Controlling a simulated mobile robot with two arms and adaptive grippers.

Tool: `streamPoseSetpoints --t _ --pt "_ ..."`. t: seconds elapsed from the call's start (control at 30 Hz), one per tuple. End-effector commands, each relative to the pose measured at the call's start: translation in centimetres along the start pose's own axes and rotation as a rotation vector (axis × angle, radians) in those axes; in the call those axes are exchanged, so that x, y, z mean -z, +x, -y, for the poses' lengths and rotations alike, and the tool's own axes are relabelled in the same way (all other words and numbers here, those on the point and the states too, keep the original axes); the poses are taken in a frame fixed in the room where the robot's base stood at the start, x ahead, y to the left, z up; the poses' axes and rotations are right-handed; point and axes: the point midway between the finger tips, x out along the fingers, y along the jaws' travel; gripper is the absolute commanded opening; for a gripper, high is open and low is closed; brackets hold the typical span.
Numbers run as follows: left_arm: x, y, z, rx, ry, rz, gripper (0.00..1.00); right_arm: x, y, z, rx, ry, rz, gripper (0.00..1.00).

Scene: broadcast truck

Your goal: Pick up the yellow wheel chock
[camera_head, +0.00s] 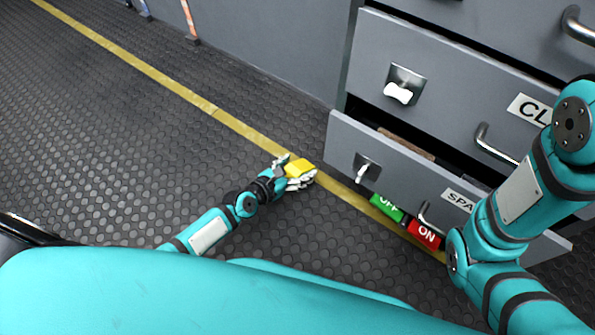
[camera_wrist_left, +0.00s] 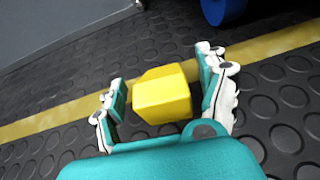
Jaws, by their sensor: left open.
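The yellow wheel chock (camera_head: 299,168) is on the dark studded floor by the yellow floor line, in front of the grey drawer cabinet. My left gripper (camera_head: 293,172) is at the chock with its fingers on either side. In the left wrist view the chock (camera_wrist_left: 162,94) sits between the two open fingers of the left gripper (camera_wrist_left: 165,90). A gap shows on its left side; on the right it is very near the finger, and I cannot tell whether they touch. The right arm crosses the right of the head view, but its gripper is out of view.
A grey cabinet (camera_head: 440,80) stands at the right with a lower drawer (camera_head: 400,165) pulled out. Green and red OFF/ON blocks (camera_head: 387,207) lie on the floor below it. A blue round object (camera_wrist_left: 224,8) shows at the wrist view's top. The floor at left is clear.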

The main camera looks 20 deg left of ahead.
Motion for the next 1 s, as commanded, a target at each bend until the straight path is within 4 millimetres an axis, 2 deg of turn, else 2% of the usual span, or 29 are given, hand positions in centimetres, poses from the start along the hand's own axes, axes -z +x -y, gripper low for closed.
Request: streamPoseSetpoints --t 0.07,0.57,0.83,1.0 --pt "0.0 0.0 0.0 0.000 0.000 0.000 0.75 0.0 0.0 0.0 0.000 0.000 0.000 0.40" --pt "0.0 -0.1 0.0 0.000 0.000 0.000 0.12 -0.1 0.0 0.0 0.000 0.000 0.001 0.40" --pt "-0.2 -0.1 0.0 0.000 0.000 0.001 0.11 -0.1 0.1 -0.1 0.000 -0.001 0.002 0.40" --pt "-1.0 -0.5 0.0 -0.001 -0.001 0.001 0.11 -0.4 1.0 -0.2 0.000 -0.001 0.002 0.40"
